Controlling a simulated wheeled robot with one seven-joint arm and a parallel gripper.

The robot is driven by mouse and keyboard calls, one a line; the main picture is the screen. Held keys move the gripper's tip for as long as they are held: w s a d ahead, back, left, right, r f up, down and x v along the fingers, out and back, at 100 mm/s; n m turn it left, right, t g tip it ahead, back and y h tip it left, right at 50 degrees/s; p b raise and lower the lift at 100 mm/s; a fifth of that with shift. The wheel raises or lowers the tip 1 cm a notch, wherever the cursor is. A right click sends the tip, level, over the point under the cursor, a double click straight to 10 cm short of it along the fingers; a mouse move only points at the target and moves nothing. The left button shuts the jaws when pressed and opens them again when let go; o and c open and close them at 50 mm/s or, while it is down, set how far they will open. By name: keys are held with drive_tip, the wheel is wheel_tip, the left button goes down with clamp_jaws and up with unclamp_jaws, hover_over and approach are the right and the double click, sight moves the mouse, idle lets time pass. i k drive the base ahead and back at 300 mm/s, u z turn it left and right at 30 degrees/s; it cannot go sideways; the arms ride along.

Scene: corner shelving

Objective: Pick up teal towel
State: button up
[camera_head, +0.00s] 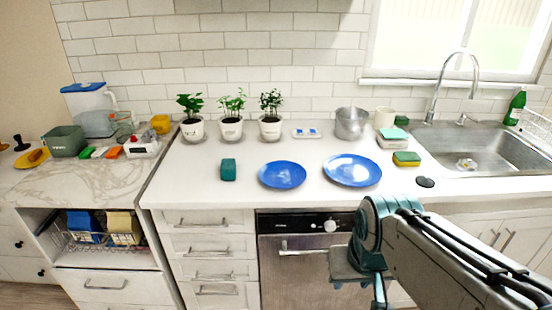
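A small upright teal block-like item (228,169), which looks like the teal towel, stands on the white counter (215,190) left of two blue plates. A flatter green-teal piece (393,134) lies on a pale stack beside the sink; I cannot tell whether it is cloth. My arm reaches in from the lower right. My gripper (368,285) points down in front of the dishwasher, to the right of the teal item and well apart from it. Its fingertips are cut off or hidden, so its opening and contents are unclear.
Blue plates (282,174) (352,170) lie near the counter's front edge. Three potted plants (231,128) stand along the wall behind the teal item. A metal pot (351,123) and a sponge (407,159) are left of the sink (470,150). Counter around the teal item is clear.

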sight(228, 171)
drive_tip(key=k, duration=0.65)
drive_tip(key=u, duration=0.65)
drive_tip(key=i, duration=0.7)
drive_tip(key=u, duration=0.7)
drive_tip(key=i, duration=0.7)
drive_tip(key=z, duration=0.6)
drive_tip(key=i, duration=0.8)
drive_tip(key=z, duration=0.75)
